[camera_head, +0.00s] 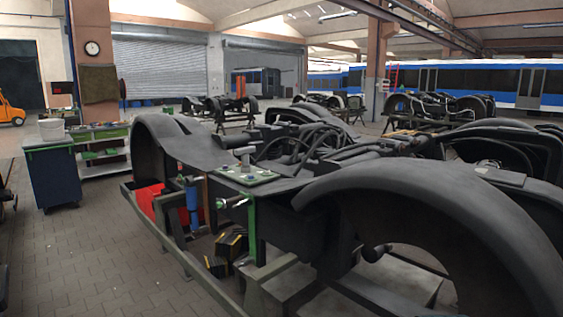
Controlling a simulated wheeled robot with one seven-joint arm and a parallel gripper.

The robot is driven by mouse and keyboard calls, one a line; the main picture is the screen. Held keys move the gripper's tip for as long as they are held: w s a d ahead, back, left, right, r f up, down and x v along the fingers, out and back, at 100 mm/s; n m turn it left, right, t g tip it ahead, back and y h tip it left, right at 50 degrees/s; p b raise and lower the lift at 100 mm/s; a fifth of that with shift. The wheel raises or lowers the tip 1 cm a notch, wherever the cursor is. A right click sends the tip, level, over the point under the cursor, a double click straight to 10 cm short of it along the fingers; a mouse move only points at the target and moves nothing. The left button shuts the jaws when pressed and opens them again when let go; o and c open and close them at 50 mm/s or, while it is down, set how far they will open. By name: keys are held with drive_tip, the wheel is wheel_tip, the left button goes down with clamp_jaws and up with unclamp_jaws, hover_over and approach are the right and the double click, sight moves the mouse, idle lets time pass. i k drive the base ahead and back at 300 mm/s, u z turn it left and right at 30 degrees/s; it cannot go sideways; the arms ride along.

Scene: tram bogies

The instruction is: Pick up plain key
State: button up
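I cannot make out a plain key in the head view; any key here is too small or hidden to tell. Small items lie on a green plate (262,178) on top of the near bogie (330,170), with a grey upright fitting (244,160) at the plate's middle. More small items, too small to name, lie on the workbench (102,143) at the left. My gripper is not in view.
The near bogie, with large dark curved fenders (430,215), fills the middle and right on a stand. A dark blue cabinet (52,176) with a white bucket (51,129) on top stands left. The paved floor (90,255) at the lower left is largely clear.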

sight(245, 167)
drive_tip(key=u, duration=0.65)
drive_tip(key=i, duration=0.6)
drive_tip(key=u, duration=1.25)
drive_tip(key=i, duration=1.35)
drive_tip(key=z, duration=0.35)
drive_tip(key=i, duration=0.95)
drive_tip(key=z, duration=0.9)
